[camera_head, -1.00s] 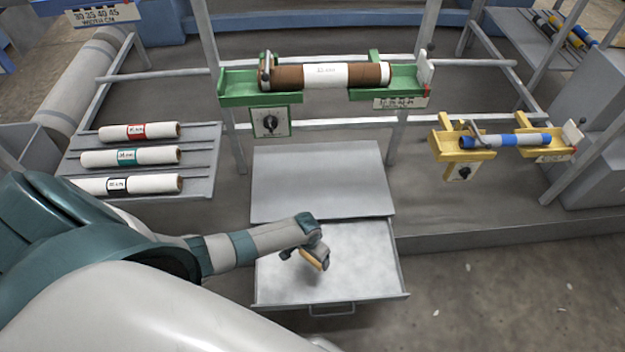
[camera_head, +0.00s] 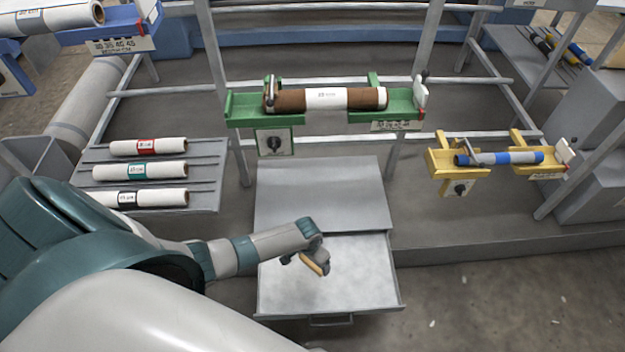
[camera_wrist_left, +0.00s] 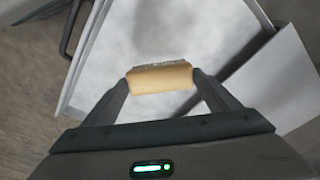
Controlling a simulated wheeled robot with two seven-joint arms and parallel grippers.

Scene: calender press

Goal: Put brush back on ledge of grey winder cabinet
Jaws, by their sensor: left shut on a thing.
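My left gripper (camera_head: 304,257) is shut on the brush (camera_head: 315,263), which has a tan wooden body. In the left wrist view the brush (camera_wrist_left: 160,78) is gripped between both fingers, with a thin grey bristle edge along its far side. The gripper holds it above the open drawer (camera_head: 370,290) of the grey cabinet (camera_head: 320,195); the drawer also shows in the left wrist view (camera_wrist_left: 225,30). I cannot tell for sure whether this cabinet is the winder cabinet. My right gripper is not in view.
A green stand (camera_head: 240,108) with a brown roll is behind the cabinet. A yellow stand (camera_head: 445,165) with a blue and grey roll is at right. A rack (camera_head: 205,150) with white rolls is at left. Metal posts (camera_head: 212,70) rise near the green stand.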

